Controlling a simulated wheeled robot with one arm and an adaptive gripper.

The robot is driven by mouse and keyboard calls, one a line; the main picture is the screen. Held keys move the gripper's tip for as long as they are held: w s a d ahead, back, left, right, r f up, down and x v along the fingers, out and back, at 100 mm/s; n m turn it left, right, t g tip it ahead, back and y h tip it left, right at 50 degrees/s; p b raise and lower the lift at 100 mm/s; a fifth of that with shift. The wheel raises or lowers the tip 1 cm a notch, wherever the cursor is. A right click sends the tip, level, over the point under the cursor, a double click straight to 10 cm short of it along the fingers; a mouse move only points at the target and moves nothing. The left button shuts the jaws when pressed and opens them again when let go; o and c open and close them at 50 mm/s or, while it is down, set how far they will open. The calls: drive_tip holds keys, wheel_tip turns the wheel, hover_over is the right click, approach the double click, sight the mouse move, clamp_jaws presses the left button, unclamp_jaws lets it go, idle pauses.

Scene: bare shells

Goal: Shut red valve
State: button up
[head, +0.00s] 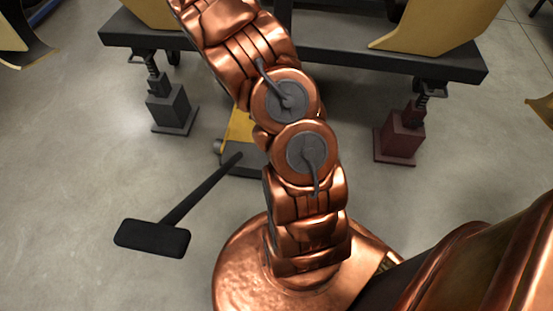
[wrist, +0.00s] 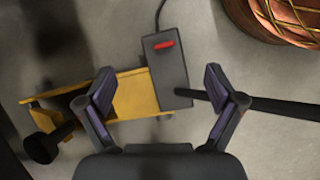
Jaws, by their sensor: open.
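In the wrist view a small red bar (wrist: 164,44) lies across the top of a dark grey box (wrist: 170,75); it is the only bright red part I see and looks like the red valve. The box joins a yellow body (wrist: 135,95). My gripper (wrist: 158,77) is open and empty, its two fingers spread either side of the box in the picture. I cannot tell the height between them. In the head view my copper arm hides the gripper and the red bar; only part of the yellow body (head: 239,127) shows.
A black bar with a block end (head: 152,238) sticks out from the yellow unit. A dark bench frame (head: 400,62) spans the back, with a grey stand (head: 170,107) and a dark red stand (head: 401,135) below. A cable (wrist: 160,15) leaves the box.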

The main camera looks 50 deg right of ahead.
drive_tip(key=shift+s+d+f+n+y+b, duration=0.15)
drive_tip(key=shift+d+f+n+b, duration=0.95)
drive_tip(key=shift+f, duration=3.9)
drive_tip(key=shift+s+d+f+m+y+b, duration=0.25)
drive_tip(key=shift+f+b, duration=1.7)
drive_tip(key=shift+f, duration=3)
drive_tip(key=shift+d+f+n+h+b, duration=0.1)
drive_tip(key=shift+d+f+n+b, duration=1)
drive_tip(key=shift+f, duration=3.9)
drive_tip(key=shift+a+m+b, duration=0.35)
drive_tip(key=shift+m+b, duration=0.1)
drive_tip(key=shift+m, duration=0.1)
drive_tip(key=c, duration=1.1)
drive_tip(key=shift+c, duration=0.2)
